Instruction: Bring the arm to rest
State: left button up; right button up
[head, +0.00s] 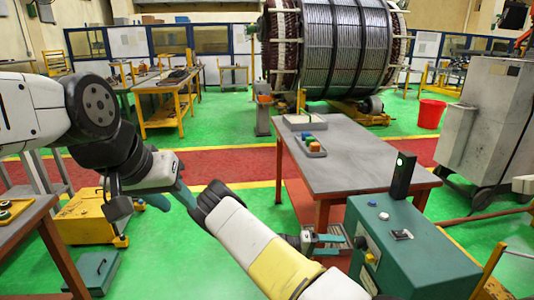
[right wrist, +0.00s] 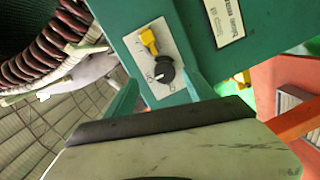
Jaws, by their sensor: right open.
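My right gripper (head: 338,240) is at the left side of a green control box (head: 415,250) in the head view. In the right wrist view its teal fingers (right wrist: 160,92) are open, one either side of a black rotary knob (right wrist: 164,70) with a yellow lever (right wrist: 148,40) above it on a pale plate. I cannot tell whether the fingers touch the knob; nothing is gripped. My left gripper (head: 172,202) hangs at the left middle of the head view, beside my right forearm, its teal fingers apart and empty. The forearm partly covers the space around it.
A grey-topped table (head: 350,160) with a tray of coloured blocks (head: 312,144) stands behind the box. A large stator (head: 335,50) is at the back. A yellow cart (head: 85,215) and a red-framed table (head: 25,225) are at left. Green floor lies open between.

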jog(key=s+a+r+n+t+y, duration=0.1)
jog(key=s+a+r+y, duration=0.3)
jog(key=r, duration=0.8)
jog(key=s+a+r+n+t+y, duration=0.1)
jog(key=s+a+r+t+y, duration=0.2)
jog(key=s+a+r+y, duration=0.2)
jog(key=s+a+r+n+t+y, duration=0.1)
jog(key=s+a+r+y, duration=0.3)
jog(key=s+r+y, duration=0.6)
jog(key=s+r+t, duration=0.1)
jog(key=s+r, duration=0.4)
jog(key=r, duration=0.6)
jog(key=shift+a, duration=0.3)
jog(key=shift+c, duration=0.3)
